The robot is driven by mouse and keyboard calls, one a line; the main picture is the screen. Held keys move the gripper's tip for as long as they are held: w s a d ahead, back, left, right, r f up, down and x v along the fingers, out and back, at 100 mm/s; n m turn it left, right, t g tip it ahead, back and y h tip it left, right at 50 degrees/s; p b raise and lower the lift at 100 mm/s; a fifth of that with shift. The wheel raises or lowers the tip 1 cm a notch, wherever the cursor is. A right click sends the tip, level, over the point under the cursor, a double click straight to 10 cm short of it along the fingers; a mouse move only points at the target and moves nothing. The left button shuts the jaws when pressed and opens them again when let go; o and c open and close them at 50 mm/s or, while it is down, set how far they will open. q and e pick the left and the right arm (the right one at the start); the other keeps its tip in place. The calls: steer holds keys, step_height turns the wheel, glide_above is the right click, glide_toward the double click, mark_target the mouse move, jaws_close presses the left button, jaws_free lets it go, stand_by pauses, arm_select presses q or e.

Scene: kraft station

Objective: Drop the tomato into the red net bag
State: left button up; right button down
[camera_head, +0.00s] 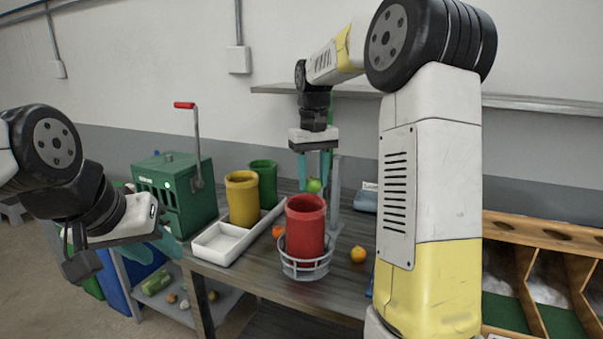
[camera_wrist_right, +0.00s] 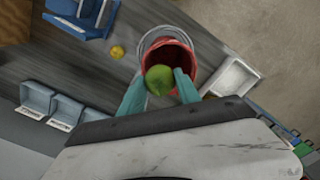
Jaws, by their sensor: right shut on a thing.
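The red net bag (camera_head: 305,228) stands upright like an open tube in a grey wire ring holder (camera_head: 304,268) on the table. In the right wrist view, the bag's open mouth (camera_wrist_right: 184,52) shows beyond the fingers. My right gripper (camera_head: 314,178) is shut on a round, mostly green fruit, apparently the tomato (camera_head: 314,186). It holds the fruit above table height, behind the bag in the head view. In the right wrist view the fruit (camera_wrist_right: 159,80) sits between the teal fingertips and overlaps the bag's mouth. My left gripper (camera_head: 168,244) hangs at the table's left edge, its finger gap unclear.
Yellow (camera_head: 242,198) and green (camera_head: 263,183) bags stand by a white tray (camera_head: 222,243). A green box with a red-handled lever (camera_head: 176,190) is at the left.

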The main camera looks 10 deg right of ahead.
mark_target(313, 179)
steer(key=c, duration=0.8)
jaws_free()
steer(key=shift+o, duration=0.2)
step_height(313, 179, up, 8)
steer(key=shift+f, duration=0.15)
steer(key=shift+s, duration=0.1)
